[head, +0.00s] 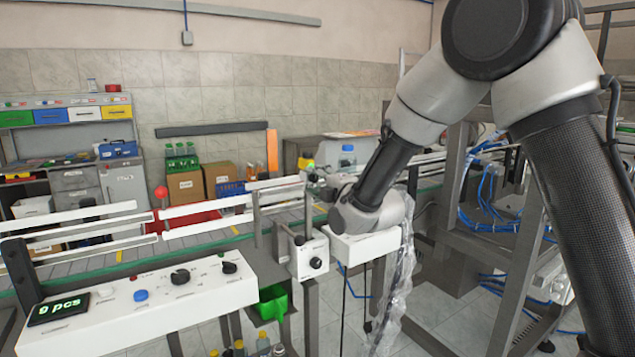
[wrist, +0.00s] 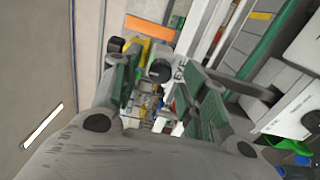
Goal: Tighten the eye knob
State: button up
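In the wrist view a round dark knob with a pale face (wrist: 160,70) sits beside lettering that seems to read "EYE", so I take it as the eye knob. My gripper (wrist: 158,64) is open, with one green-padded finger on each side of the knob in this view. I cannot tell whether either finger touches it or how far away it is.
A white control panel (head: 140,312) with several knobs and a green display stands at front left. A small box (head: 308,255) with a black knob stands beside my wrist. A conveyor with rails (head: 160,245) runs behind. A metal frame with blue cables (head: 480,200) stands at right.

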jog(key=shift+s, duration=0.1)
jog(key=v, duration=1.2)
